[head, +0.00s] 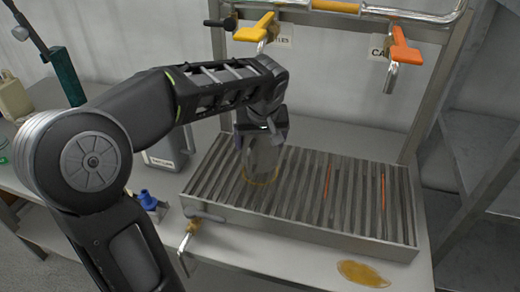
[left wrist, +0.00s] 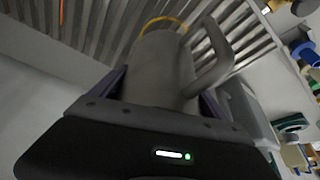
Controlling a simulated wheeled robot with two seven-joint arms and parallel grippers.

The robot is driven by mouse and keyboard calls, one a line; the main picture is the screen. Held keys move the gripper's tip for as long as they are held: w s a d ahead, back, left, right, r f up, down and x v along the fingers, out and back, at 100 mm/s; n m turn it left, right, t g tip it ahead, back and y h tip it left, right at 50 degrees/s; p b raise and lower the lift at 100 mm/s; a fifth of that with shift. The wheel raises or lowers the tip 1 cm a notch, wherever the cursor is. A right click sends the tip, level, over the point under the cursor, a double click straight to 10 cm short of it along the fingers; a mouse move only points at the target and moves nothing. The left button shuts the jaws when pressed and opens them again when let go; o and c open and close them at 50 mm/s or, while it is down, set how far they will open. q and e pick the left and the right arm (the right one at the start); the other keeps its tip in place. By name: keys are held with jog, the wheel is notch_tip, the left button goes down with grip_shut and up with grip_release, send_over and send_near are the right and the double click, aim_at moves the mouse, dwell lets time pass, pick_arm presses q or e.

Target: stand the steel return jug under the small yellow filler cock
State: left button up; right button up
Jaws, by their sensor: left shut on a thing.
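My left gripper (head: 262,130) is shut on the grey steel jug (head: 262,160), which hangs upright from it over the slatted drain grate (head: 300,222). In the left wrist view the jug (left wrist: 160,70) sits between the fingers, its handle (left wrist: 215,62) toward the right. A thin yellow ring (head: 262,182) shows around the jug's foot; I cannot tell whether the jug touches the grate. The small yellow filler cock (head: 255,28) is on the pipe above and behind, roughly over the jug in the picture. My right gripper is not in view.
An orange-handled cock (head: 403,48) hangs farther right, with red-orange marks on the grate below. A grey canister (head: 165,152) and a blue object (head: 148,199) stand left of the grate. A brass drain tap (head: 190,232) projects in front. An amber puddle (head: 363,273) lies front right.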

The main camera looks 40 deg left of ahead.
aim_at(260, 150)
pick_arm(q)
jog(key=shift+f+p, duration=0.4)
jog(key=shift+f, duration=1.35)
jog(key=shift+f, duration=0.15)
jog(key=o, duration=1.4)
jog(key=shift+r, duration=0.4)
jog(key=b+v, duration=0.1)
jog(key=v, duration=1)
jog(key=shift+s+d+r, duration=0.15)
jog(key=shift+r, duration=0.1)
